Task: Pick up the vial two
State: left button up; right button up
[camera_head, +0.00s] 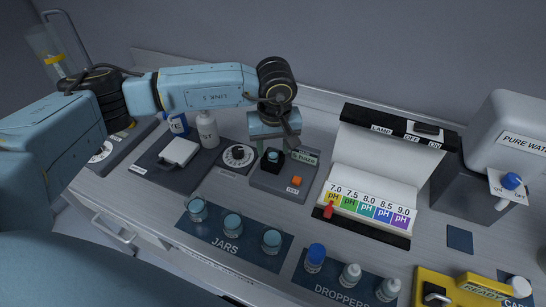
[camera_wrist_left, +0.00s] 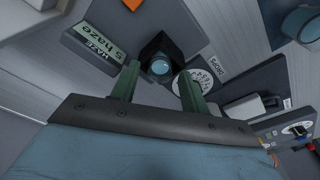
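A small round vial with a pale blue top (camera_head: 273,156) stands in the black socket of the grey haze meter (camera_head: 266,183). No number on it is legible, so I cannot tell whether it is vial two. In the left wrist view the vial (camera_wrist_left: 160,67) shows between and beyond my two green fingers, inside the black socket (camera_wrist_left: 172,47). My left gripper (camera_head: 275,143) points down just above the socket. Its fingers are apart with nothing visibly held between them, also in the left wrist view (camera_wrist_left: 159,80). My right gripper is not in view.
A pH chart stand (camera_head: 372,170) is right of the meter. A dial (camera_head: 238,155) and a white bottle (camera_head: 208,130) are left of it.

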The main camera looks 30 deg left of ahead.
aim_at(273, 152)
pick_arm(q)
jog(key=c, duration=0.8)
notch_tip(273, 152, up, 10)
jog(key=shift+r+b, duration=0.1)
jog(key=shift+b, duration=0.3)
jog(key=shift+c, duration=0.2)
jog(key=s+d+f+m+b, duration=0.1)
jog(key=s+d+f+m, duration=0.1)
jog(key=s+f+m, duration=0.3)
jog(key=shift+s+d+f+m+h+b, duration=0.15)
jog(key=shift+d+f+m+h+b, duration=0.2)
jog(key=shift+m, duration=0.85)
jog(key=shift+f, duration=0.1)
